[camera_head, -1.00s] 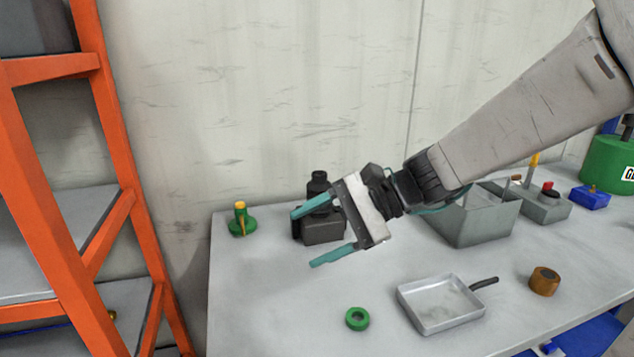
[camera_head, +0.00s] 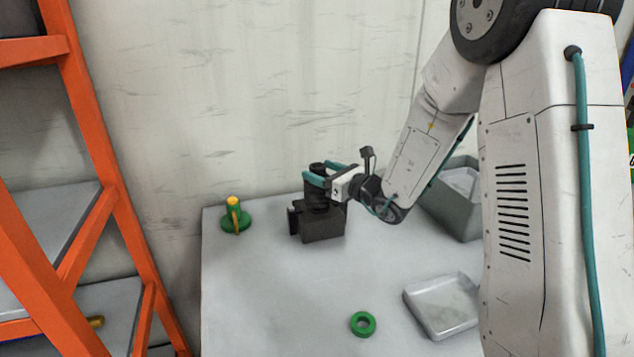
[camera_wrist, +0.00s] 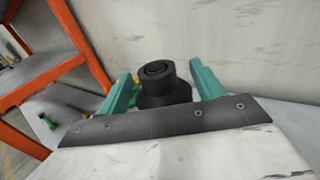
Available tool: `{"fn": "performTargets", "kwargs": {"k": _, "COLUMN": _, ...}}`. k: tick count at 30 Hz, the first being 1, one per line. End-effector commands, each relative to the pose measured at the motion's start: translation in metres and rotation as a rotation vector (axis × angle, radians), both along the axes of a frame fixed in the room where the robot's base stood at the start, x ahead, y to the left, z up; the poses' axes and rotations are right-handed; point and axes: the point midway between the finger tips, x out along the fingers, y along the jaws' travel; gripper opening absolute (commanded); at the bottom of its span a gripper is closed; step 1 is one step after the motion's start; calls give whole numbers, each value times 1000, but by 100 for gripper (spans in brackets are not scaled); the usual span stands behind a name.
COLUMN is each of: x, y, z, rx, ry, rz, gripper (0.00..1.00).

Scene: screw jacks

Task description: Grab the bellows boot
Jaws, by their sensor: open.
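The bellows boot (camera_head: 316,196) is a black, ribbed, round piece standing upright on a dark block (camera_head: 322,228) near the wall. My gripper (camera_head: 322,174) is open at the upper part of the boot, its teal fingers on either side of it. In the wrist view the boot (camera_wrist: 159,85) shows a round, hollow-looking top between my gripper's fingers (camera_wrist: 163,84), with space on both sides. I cannot tell whether a finger touches it. My gripper's plate hides the boot's lower part in that view.
A green flanged part with a yellow top (camera_head: 236,217) stands left of the block. A green ring (camera_head: 363,323) and a shallow metal tray (camera_head: 437,310) lie nearer the front. A grey bin (camera_head: 462,205) stands to the right. An orange shelf frame (camera_head: 95,150) is at left.

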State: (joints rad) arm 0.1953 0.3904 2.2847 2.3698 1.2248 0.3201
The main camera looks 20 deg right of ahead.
Motion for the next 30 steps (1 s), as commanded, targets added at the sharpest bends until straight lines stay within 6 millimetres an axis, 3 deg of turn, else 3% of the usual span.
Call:
{"fn": "performTargets", "kwargs": {"k": 6, "x": 24, "y": 17, "z": 0, "rx": -1, "ry": -1, "rz": 4, "gripper": 66}}
{"fn": "performTargets", "kwargs": {"k": 14, "x": 27, "y": 19, "z": 0, "rx": -1, "ry": 0, "rz": 3, "gripper": 66}}
{"fn": "performTargets", "kwargs": {"k": 20, "x": 27, "y": 19, "z": 0, "rx": -1, "ry": 0, "rz": 3, "gripper": 16}}
{"fn": "performTargets", "kwargs": {"k": 30, "x": 27, "y": 18, "z": 2, "rx": -1, "ry": -2, "rz": 3, "gripper": 16}}
